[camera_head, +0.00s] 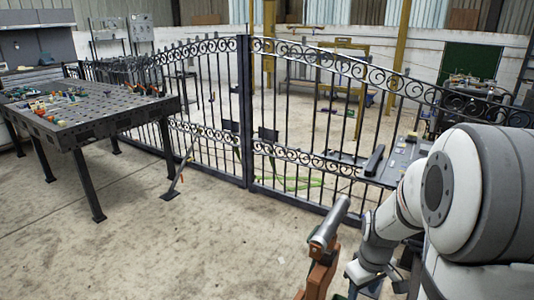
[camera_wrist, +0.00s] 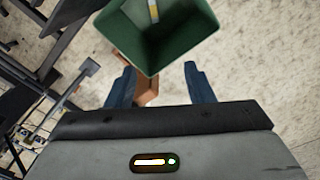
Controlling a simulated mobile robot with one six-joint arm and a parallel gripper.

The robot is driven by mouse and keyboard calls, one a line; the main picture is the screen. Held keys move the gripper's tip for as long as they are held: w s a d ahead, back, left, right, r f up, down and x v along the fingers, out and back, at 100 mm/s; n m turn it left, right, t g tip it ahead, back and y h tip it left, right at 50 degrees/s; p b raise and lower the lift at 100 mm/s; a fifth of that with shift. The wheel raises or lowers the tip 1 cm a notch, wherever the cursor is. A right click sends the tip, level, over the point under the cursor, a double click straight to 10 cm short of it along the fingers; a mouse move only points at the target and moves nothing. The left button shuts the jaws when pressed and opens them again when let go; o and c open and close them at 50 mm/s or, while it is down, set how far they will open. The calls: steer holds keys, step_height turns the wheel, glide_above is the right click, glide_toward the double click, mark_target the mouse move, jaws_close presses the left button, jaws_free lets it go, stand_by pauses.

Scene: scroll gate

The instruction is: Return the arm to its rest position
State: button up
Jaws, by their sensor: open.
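My gripper (camera_wrist: 158,78) shows in the wrist view with its two blue fingers spread apart and nothing held between them. A green open-topped bin (camera_wrist: 188,38) lies beyond the fingertips, with a small yellow and white thing inside it. Part of a brown thing shows between the fingers, below the bin. In the head view my white and grey arm fills the lower right and bends down toward the floor. The gripper's fingers are not clear there, at the bottom edge.
A dark scroll gate (camera_head: 246,110) stands across the middle, its leaves meeting at a post. A metal work table (camera_head: 95,120) with small items stands at left. A grey metal piece on a brown stand (camera_head: 322,262) is close left of my arm. Floor at lower left is clear.

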steer(key=s+a+r+m+t+p, duration=0.1)
steer(key=s+a+r+m+p, duration=0.1)
steer(key=s+a+r, duration=0.3)
steer(key=s+a+r+m+t+p, duration=0.1)
steer(key=s+a+r, duration=0.4)
steer(key=r, duration=0.7)
steer(key=shift+s+m+p, duration=0.55)
steer(key=shift+s+m, duration=0.05)
steer(key=shift+s, duration=0.05)
steer(key=shift+c, duration=0.3)
